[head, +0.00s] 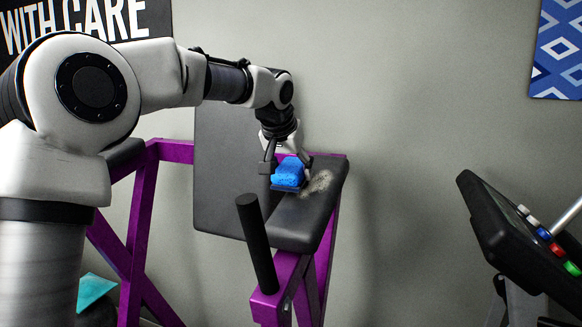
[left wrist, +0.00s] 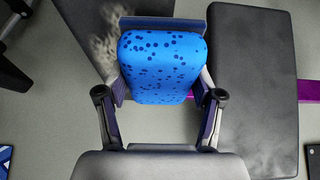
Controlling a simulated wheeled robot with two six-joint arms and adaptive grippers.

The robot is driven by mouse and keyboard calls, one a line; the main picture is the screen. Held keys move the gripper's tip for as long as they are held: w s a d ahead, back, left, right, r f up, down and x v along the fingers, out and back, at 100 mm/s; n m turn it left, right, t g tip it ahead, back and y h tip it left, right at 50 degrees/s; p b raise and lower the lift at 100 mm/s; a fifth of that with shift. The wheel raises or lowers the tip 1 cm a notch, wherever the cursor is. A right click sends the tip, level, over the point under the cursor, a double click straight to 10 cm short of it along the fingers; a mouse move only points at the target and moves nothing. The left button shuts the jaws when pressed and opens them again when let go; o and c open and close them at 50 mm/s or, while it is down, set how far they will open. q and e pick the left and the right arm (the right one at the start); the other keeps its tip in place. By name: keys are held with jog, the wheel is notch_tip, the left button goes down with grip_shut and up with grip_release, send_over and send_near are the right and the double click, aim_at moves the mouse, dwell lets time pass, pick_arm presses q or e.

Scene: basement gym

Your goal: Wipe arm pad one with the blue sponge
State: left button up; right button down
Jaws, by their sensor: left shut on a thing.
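The blue sponge (head: 288,173) is held in my left gripper (head: 287,166), which is shut on it. In the left wrist view the sponge (left wrist: 162,65) shows dark blue spots and sits between both fingers. The black arm pad (head: 296,232) is under and around the sponge. A pale dusty smudge (head: 317,183) lies on the pad, just right of the sponge. In the left wrist view the smudge (left wrist: 108,45) is at the sponge's upper left, partly hidden. I cannot tell whether the sponge touches the pad. My right gripper is not in view.
A black backrest (head: 222,170) rises behind the arm pad on a purple frame (head: 141,230). A black upright handle (head: 257,243) stands in front of the pad. A console with coloured buttons (head: 520,235) is at the right. Open space lies between the pad and console.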

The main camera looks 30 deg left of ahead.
pick_arm(q)
jog(key=shift+s+d+r, duration=0.35)
jog(key=shift+s+d, duration=0.05)
jog(key=shift+d, duration=0.15)
jog(key=shift+w+a+f, duration=0.25)
jog(key=shift+a, duration=0.1)
jog(key=shift+s+d+f, duration=0.1)
jog(key=shift+f, duration=0.05)
jog(key=shift+d+f, duration=0.1)
jog(key=shift+f+b, duration=0.3)
jog(key=shift+f, duration=0.1)
jog(key=shift+f, duration=0.2)
